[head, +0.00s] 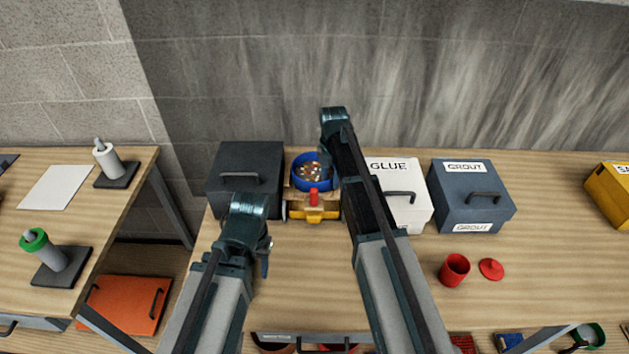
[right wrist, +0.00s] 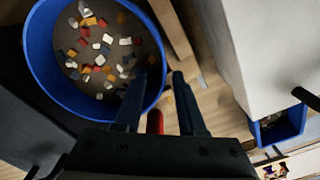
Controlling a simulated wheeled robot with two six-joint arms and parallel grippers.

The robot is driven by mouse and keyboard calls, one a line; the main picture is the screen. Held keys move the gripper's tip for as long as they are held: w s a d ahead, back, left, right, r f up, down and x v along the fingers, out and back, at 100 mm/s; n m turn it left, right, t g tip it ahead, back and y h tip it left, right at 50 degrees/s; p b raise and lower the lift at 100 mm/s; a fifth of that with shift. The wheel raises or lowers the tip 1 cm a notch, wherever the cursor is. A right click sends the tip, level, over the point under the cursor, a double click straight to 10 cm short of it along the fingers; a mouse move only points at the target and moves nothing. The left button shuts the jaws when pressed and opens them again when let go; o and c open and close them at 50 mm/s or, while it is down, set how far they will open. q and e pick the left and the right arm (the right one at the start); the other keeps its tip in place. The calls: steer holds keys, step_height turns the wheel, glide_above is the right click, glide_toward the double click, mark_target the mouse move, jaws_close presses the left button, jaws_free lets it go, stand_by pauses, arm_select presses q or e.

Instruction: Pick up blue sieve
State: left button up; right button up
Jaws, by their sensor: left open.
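The blue sieve (head: 309,187) is round and holds small coloured mosaic pieces. It sits at the back of the table on a wooden stand, and its right side is partly hidden by my right arm. In the right wrist view the sieve (right wrist: 35,50) fills the upper left. My right gripper (right wrist: 161,74) is open at its rim; one finger appears over the inside and the other outside. I cannot tell whether they touch it. My left gripper (head: 265,258) is open and empty, low and to the left, apart from the sieve.
A black box (head: 245,160) stands close left of the sieve. A white GLUE box (head: 408,215) and a grey GROUT box (head: 470,205) stand to the right. A yellow part with a red knob (head: 314,199) is in front. A red cup (head: 454,269) and lid (head: 491,269) lie front right.

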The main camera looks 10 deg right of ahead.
steer(key=shift+c, duration=0.3)
jaws_close()
stand_by(1.2)
